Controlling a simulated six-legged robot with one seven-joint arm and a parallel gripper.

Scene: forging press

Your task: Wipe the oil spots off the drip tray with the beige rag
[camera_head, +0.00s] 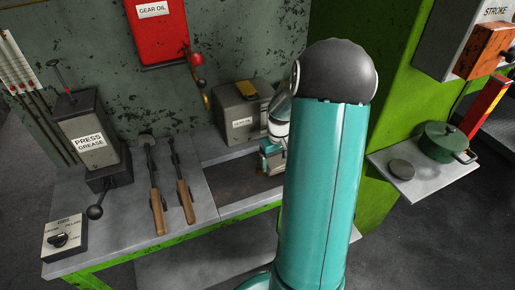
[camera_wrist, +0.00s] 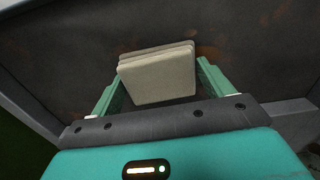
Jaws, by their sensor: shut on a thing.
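The beige rag (camera_wrist: 158,78) is a folded, layered pad between the two green fingers of my gripper (camera_wrist: 158,85) in the wrist view. My gripper is shut on it. The dark drip tray (camera_wrist: 60,50) lies beyond the rag, with faint brownish patches on its surface; I cannot tell which are oil spots. I cannot tell whether the rag touches the tray. In the head view the drip tray (camera_head: 235,183) is set in the bench, and my gripper (camera_head: 270,165) is over its right part, partly hidden by my arm. The rag cannot be made out there.
A press grease unit (camera_head: 88,138) and a dial box (camera_head: 65,239) stand further left. A green pot (camera_head: 443,142) sits on a right shelf.

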